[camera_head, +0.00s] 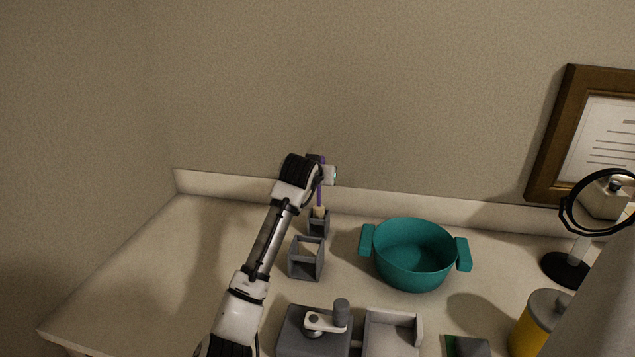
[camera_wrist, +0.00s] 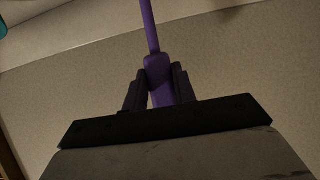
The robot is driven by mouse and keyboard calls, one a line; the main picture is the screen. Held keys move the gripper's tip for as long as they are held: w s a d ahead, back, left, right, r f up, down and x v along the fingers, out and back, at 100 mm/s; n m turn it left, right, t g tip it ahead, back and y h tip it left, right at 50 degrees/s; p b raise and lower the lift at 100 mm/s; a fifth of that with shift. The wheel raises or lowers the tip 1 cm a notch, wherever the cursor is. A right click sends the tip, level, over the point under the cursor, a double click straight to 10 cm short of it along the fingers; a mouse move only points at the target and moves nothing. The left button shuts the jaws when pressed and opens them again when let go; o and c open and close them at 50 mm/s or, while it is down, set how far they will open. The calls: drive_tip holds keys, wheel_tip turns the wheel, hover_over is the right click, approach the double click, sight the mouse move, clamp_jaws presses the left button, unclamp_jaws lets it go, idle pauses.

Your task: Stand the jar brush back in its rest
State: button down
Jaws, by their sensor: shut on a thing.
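The jar brush is purple, with a thick grip and a thin shaft (camera_wrist: 149,25) in the wrist view. My gripper (camera_wrist: 160,72) is shut on the thick grip, one black finger on each side. In the head view my gripper (camera_head: 319,162) is near the back wall, and the purple shaft (camera_head: 320,193) hangs down from it, about upright. The brush's pale lower end shows at the top of a small grey holder (camera_head: 318,228), which looks like the rest. I cannot tell whether that end is inside the holder, above it or behind it.
A grey open-framed box (camera_head: 305,270) stands in front of the small holder. A teal pot (camera_head: 415,260) is to the right. A grey unit with a crank (camera_head: 314,330) and a grey tray (camera_head: 392,335) are at the front. The counter's left side is clear.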

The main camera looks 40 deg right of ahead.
drive_tip(key=shift+f+p, duration=0.3)
drive_tip(key=shift+f, duration=1.3)
drive_tip(key=c, duration=1.1)
unclamp_jaws()
drive_tip(key=v, duration=1.2)
